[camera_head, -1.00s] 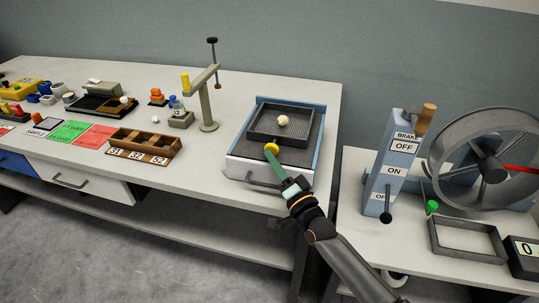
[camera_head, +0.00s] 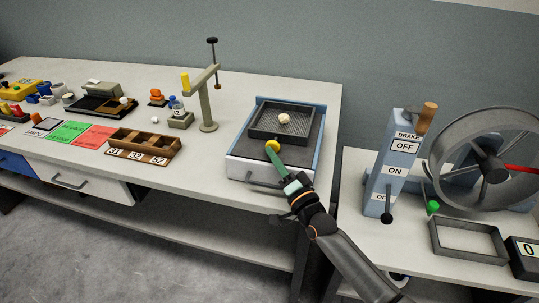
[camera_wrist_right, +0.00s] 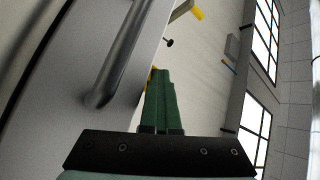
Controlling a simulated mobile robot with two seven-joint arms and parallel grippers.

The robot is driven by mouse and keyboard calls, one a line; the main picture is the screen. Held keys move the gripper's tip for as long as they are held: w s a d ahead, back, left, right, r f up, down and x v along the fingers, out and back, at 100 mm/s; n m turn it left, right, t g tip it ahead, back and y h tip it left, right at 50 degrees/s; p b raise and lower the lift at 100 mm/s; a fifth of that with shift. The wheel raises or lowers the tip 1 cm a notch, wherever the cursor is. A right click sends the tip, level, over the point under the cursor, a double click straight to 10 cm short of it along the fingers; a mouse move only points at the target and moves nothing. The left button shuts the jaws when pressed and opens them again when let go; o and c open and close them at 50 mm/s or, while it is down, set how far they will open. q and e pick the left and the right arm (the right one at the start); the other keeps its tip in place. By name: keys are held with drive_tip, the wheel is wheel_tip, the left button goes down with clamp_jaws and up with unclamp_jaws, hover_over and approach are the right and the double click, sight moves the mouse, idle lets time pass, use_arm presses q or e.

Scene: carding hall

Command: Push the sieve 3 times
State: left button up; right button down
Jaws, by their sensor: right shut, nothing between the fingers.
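The sieve (camera_head: 296,140) is a dark square frame with a mesh floor, and a small pale lump (camera_head: 284,118) lies in it. It sits on a white and blue box (camera_head: 245,168). A yellow knob (camera_head: 272,145) is at the sieve's front side. My right gripper (camera_head: 276,153), with green fingers, is shut and empty. Its fingertips are at the knob, seemingly against its near side. In the right wrist view the closed fingers (camera_wrist_right: 160,78) hide most of a yellow piece behind them. My left gripper is not in view.
A grey bar handle (camera_head: 262,184) juts from the box's front, close to my fingers in the wrist view. A post with an arm (camera_head: 207,110) stands left of the box. A brake lever panel (camera_head: 392,165) and large wheel (camera_head: 487,160) are on the right table.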

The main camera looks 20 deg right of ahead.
drive_tip(key=shift+w+d+r, duration=0.1)
drive_tip(key=shift+w+d, duration=0.1)
drive_tip(key=shift+s+a, duration=0.1)
drive_tip(key=shift+s, duration=0.05)
drive_tip(key=shift+s+a+f+p, duration=0.1)
drive_tip(key=shift+s+a+p, duration=0.45)
drive_tip(key=shift+s, duration=0.25)
drive_tip(key=shift+s+a+f+p, duration=0.1)
drive_tip(key=shift+s+a+p, duration=0.45)
drive_tip(key=shift+s, duration=0.25)
drive_tip(key=s+a+p, duration=0.1)
drive_tip(key=s, duration=0.1)
drive_tip(key=s+a+p, duration=0.1)
drive_tip(key=s, duration=0.1)
drive_tip(key=shift+a, duration=0.4)
